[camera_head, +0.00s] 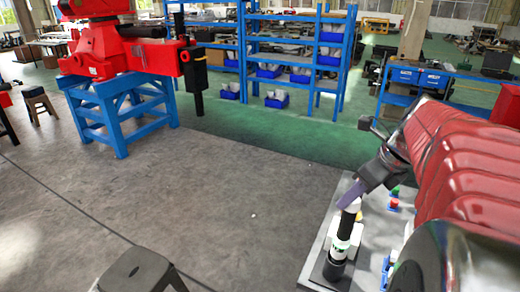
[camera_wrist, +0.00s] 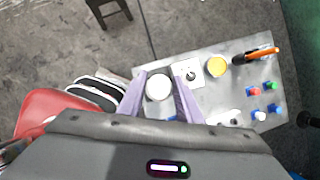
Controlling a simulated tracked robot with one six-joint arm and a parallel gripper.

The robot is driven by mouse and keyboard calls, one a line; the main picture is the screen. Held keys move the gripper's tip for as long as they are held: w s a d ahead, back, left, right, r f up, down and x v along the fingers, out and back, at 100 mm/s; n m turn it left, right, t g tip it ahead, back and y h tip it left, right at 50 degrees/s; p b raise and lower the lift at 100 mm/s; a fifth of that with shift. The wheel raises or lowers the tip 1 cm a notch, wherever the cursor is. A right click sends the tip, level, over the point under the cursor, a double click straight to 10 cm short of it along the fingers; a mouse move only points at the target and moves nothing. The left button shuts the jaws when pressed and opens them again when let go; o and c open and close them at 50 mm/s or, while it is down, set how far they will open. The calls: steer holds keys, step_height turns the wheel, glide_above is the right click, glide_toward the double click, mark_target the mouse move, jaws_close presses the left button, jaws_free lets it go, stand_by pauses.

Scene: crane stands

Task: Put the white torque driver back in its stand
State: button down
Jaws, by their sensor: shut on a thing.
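The white torque driver is between my gripper's purple fingers. Its round white end (camera_wrist: 158,87) shows in the wrist view, and its white upper part (camera_head: 352,205) shows below the fingers in the head view. My gripper (camera_head: 350,194) is shut on it; both fingertips also show in the wrist view (camera_wrist: 158,92). The driver looks about upright. A white square plate (camera_wrist: 188,74) with a dark round spot in its middle, likely the stand's top, lies right beside the driver in the wrist view. In the head view white and black parts overlap below the fingers, so I cannot tell how driver and stand meet.
The grey worktable (camera_head: 318,255) also holds a yellow round part (camera_wrist: 216,67), an orange-handled tool (camera_wrist: 262,53) and several small red, green and blue pieces. A dark stool (camera_head: 140,270) stands on the floor at the left. The floor between is clear.

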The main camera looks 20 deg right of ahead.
mark_target(350, 209)
steer(key=shift+f, duration=2.1)
steer(key=c, duration=1.2)
jaws_free()
steer(key=shift+f, duration=0.1)
steer(key=shift+v, duration=2.5)
steer(key=v, duration=1.3)
steer(key=shift+s+r, duration=0.25)
steer(key=shift+r, duration=0.05)
